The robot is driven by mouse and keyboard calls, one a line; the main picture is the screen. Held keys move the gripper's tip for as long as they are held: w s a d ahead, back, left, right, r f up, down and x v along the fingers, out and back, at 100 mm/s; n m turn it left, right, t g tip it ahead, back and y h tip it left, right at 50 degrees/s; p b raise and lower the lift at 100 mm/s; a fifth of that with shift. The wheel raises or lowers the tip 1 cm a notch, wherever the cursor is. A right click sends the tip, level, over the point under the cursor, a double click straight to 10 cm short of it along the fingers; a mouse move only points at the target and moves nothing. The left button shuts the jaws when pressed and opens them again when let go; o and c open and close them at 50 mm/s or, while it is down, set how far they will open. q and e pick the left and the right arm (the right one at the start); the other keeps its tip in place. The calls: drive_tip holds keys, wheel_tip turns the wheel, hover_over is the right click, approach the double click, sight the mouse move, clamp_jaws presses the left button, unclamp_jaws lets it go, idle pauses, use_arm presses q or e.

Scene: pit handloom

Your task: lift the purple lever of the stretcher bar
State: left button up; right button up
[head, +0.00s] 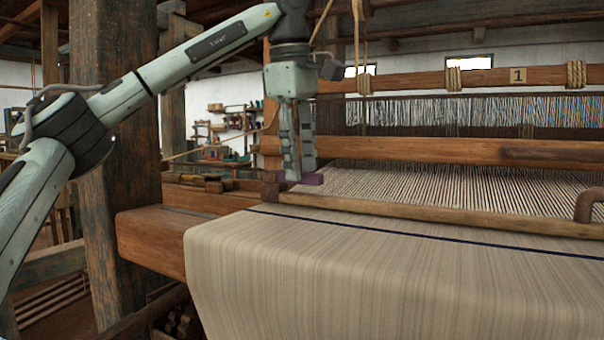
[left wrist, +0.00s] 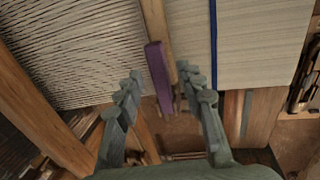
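The purple lever (head: 314,179) sits at the left end of the wooden stretcher bar (head: 440,215), which lies across the loom at the cloth's edge. My left gripper (head: 299,172) points straight down over the lever, and its fingers hide part of it. In the left wrist view the purple lever (left wrist: 158,75) shows between the two spread fingers of my left gripper (left wrist: 160,75). A gap shows on both sides of it. I cannot tell how far the tips are above it or beside it. My right gripper is not in view.
Woven cloth (head: 330,270) with a dark blue line drapes over the front beam. Taut warp threads (head: 450,190) lie behind the bar. A thick wooden beam (head: 430,150) runs behind the gripper. A heavy post (head: 115,130) stands at the left, near my arm.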

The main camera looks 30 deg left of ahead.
use_arm(q)
drive_tip(key=shift+w+f, duration=0.1)
drive_tip(key=shift+f, duration=0.45)
clamp_jaws()
